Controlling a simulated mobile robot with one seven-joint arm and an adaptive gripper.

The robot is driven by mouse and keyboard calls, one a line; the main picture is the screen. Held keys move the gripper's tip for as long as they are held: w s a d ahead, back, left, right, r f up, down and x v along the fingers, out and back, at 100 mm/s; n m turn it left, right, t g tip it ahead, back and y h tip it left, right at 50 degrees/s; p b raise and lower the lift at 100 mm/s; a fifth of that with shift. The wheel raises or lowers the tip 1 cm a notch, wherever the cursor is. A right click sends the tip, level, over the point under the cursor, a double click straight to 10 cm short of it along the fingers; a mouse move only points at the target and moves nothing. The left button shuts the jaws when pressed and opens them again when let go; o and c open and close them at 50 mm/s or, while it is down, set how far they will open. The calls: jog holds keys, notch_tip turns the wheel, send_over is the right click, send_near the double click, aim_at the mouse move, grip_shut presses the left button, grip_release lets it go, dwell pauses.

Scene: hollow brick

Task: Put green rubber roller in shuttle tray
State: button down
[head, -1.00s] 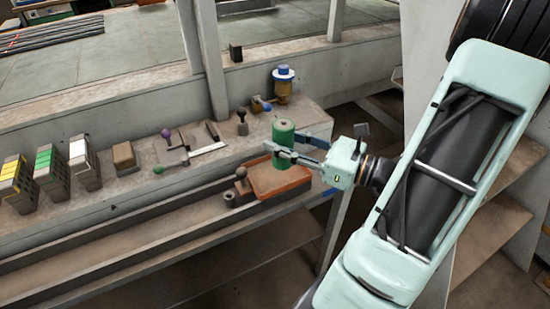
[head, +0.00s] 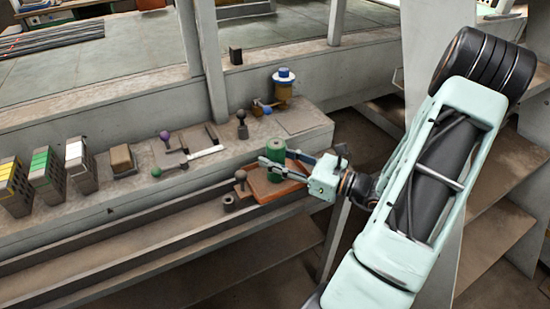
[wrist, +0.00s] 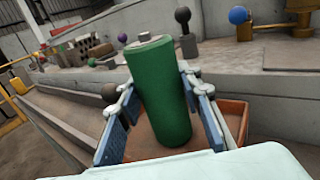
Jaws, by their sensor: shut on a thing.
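The green rubber roller (head: 276,163) is an upright green cylinder. My gripper (head: 274,164) is shut on it, with one finger on each side. In the wrist view the roller (wrist: 158,95) stands slightly tilted between the blue-padded fingers (wrist: 160,118). The shuttle tray (head: 262,188) is a shallow orange-brown tray on the lower ledge; its rim (wrist: 235,107) also shows in the wrist view behind the roller. The roller is over or in the tray.
A dark ball-topped piece (head: 240,176) and a small dark nut-like part (head: 229,202) sit just left of the tray. The trough to the left is clear.

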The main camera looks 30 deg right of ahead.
jog(key=shift+f, duration=0.15)
jog(key=c, duration=1.4)
grip_release()
jog(key=shift+r, duration=0.25)
jog(key=v, duration=1.2)
jog(key=shift+s, duration=0.1)
